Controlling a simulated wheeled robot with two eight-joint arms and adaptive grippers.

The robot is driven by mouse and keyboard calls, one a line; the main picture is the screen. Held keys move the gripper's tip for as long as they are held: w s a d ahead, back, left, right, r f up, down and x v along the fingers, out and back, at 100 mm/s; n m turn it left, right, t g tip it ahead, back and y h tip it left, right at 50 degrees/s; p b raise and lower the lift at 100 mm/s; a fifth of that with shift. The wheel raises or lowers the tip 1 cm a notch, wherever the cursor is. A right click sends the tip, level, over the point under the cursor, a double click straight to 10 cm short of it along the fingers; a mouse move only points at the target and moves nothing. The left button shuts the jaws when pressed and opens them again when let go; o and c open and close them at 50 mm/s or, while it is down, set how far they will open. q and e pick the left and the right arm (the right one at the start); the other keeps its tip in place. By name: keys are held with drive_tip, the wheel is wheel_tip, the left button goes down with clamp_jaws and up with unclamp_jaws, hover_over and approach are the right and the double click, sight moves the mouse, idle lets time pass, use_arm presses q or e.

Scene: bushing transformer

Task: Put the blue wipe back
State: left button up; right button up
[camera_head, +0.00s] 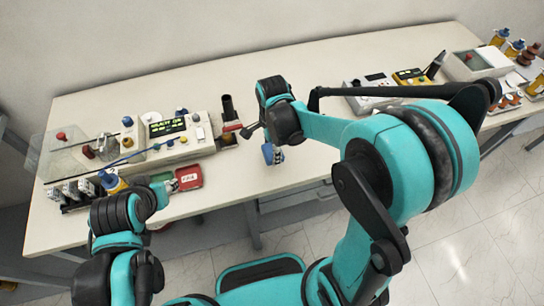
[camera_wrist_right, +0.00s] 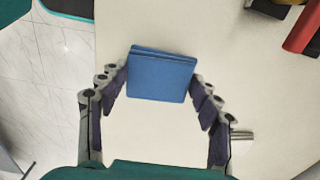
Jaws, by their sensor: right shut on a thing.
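The blue wipe (camera_wrist_right: 162,76) is a flat, dark-blue square pad. In the right wrist view my right gripper (camera_wrist_right: 161,80) has one finger at each side edge of it and is shut on it. In the head view the wipe (camera_head: 268,153) shows as a small blue patch at the right gripper (camera_head: 273,154), over the front middle of the white table (camera_head: 330,75); I cannot tell its exact height. My left gripper (camera_head: 172,186) is at the table's front left, beside green and red trays; its fingers are too small to read.
The red tray (camera_head: 188,178) with a white label and the green tray (camera_head: 160,190) lie at the front left. A tester with a display (camera_head: 167,127) stands behind them. A black cylinder on a red base (camera_head: 229,113) stands right of it. More instruments and bottles fill the right end.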

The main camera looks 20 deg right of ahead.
wheel_tip(320, 180, down, 4)
drive_tip(key=shift+f+b, duration=0.1)
drive_tip(key=shift+b, duration=0.65)
drive_tip(key=o, duration=1.1)
